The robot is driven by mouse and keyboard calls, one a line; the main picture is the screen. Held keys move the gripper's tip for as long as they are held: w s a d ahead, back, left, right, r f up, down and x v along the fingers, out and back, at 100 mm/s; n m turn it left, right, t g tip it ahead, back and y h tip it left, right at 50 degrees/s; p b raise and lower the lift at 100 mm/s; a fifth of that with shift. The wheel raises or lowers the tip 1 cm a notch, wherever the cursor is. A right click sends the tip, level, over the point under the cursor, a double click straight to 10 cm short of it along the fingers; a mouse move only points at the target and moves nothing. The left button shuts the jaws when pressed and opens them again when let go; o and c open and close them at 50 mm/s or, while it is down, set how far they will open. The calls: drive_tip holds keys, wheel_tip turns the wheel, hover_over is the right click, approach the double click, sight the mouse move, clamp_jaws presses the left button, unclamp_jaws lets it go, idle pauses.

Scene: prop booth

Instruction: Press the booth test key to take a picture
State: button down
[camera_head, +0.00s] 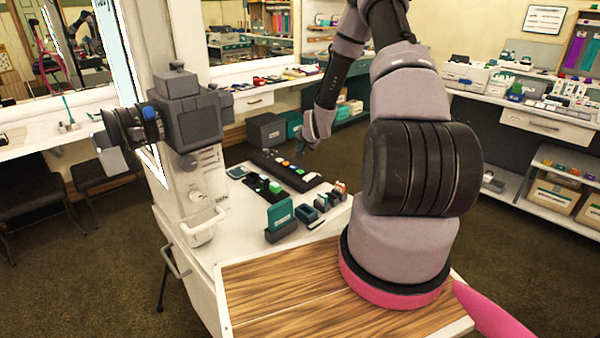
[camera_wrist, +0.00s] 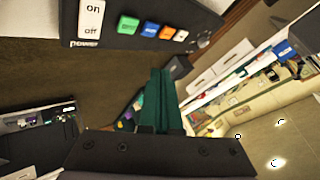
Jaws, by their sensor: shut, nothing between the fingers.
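A dark control strip (camera_head: 268,160) with several coloured keys lies at the back of the white counter, under my arm. In the wrist view a dark panel (camera_wrist: 205,32) crosses the top, with a white on/off switch (camera_wrist: 90,17) marked "power" and green (camera_wrist: 128,25), blue (camera_wrist: 150,29), orange (camera_wrist: 167,32) and white (camera_wrist: 182,36) keys. Their small labels are too blurred to tell which is the test key. My gripper (camera_wrist: 160,72) is shut and empty, its teal fingertips below the blue and orange keys in that view, apparently apart from them. In the head view my gripper (camera_head: 301,150) is small near the strip's far side.
A booth camera (camera_head: 190,110) stands on a white column at the left. A teal block in a dark holder (camera_head: 280,218) and small dark items (camera_head: 318,205) sit on the counter. A wooden top (camera_head: 270,285) lies in front. Shelves (camera_head: 540,120) stand at the right.

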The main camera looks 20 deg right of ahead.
sight(301, 172)
drive_tip(key=shift+f, duration=3.3)
drive_tip(key=shift+f, duration=0.4)
drive_tip(key=shift+f, duration=0.4)
drive_tip(key=shift+r, duration=0.85)
drive_tip(key=shift+r, duration=0.1)
drive_tip(key=shift+r, duration=2.4)
